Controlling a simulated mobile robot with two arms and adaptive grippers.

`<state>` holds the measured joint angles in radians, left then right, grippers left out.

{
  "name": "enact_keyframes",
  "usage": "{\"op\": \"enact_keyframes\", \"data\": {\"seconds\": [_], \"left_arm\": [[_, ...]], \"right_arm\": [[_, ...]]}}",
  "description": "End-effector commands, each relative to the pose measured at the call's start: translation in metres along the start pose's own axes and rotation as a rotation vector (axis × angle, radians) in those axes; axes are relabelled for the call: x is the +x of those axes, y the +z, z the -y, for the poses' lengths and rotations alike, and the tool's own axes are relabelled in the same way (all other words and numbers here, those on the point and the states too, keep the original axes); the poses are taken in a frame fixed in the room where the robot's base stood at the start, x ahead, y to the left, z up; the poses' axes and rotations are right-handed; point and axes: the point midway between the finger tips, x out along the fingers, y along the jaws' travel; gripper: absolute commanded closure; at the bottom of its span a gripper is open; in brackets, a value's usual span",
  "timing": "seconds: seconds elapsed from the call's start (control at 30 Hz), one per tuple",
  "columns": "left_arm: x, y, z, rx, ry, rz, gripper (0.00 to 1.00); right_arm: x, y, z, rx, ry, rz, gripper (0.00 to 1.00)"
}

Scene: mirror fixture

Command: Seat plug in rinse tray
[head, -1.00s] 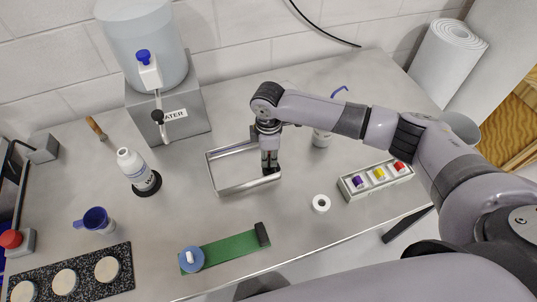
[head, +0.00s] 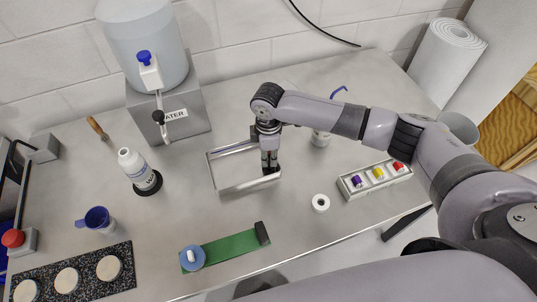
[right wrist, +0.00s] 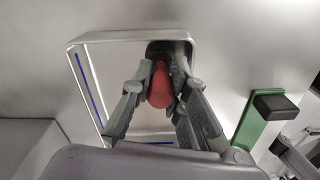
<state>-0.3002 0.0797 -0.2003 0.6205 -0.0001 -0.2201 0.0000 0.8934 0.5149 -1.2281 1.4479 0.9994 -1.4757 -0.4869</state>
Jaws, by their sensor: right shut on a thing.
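The rinse tray (head: 212,172) is a shallow metal rectangle on the bench, near the middle of the head view. Its pale rim with a blue line shows in the right wrist view (right wrist: 91,85). My right gripper (head: 270,168) points down over the right part of the tray. In the right wrist view the gripper (right wrist: 160,92) is shut on a red plug (right wrist: 160,88), with its fingers on both sides. A dark round shape lies at the plug's far end. I cannot tell whether the plug touches the tray floor. My left gripper is not in view.
A white tape ring (head: 320,203) and a tray of coloured pieces (head: 350,190) are at right. A bottle (head: 135,166) and water dispenser (head: 170,125) stand at left and back. A green strip (head: 230,246) lies in front. Bare bench surrounds the rinse tray.

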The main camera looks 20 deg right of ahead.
Motion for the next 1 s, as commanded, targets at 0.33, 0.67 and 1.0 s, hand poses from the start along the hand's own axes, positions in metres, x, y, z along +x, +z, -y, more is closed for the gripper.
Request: {"op": "enact_keyframes", "data": {"seconds": [0.33,0.67,1.0], "left_arm": [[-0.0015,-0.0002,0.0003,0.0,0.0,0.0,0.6],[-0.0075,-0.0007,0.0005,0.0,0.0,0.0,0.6],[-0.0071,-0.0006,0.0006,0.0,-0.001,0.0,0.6]], "right_arm": [[-0.0006,-0.0002,0.0001,0.0,0.0,0.0,1.0],[-0.0008,-0.0003,0.0002,0.0,0.0,0.0,1.0],[0.0,-0.0002,0.0001,0.0,0.0,0.0,1.0]]}}
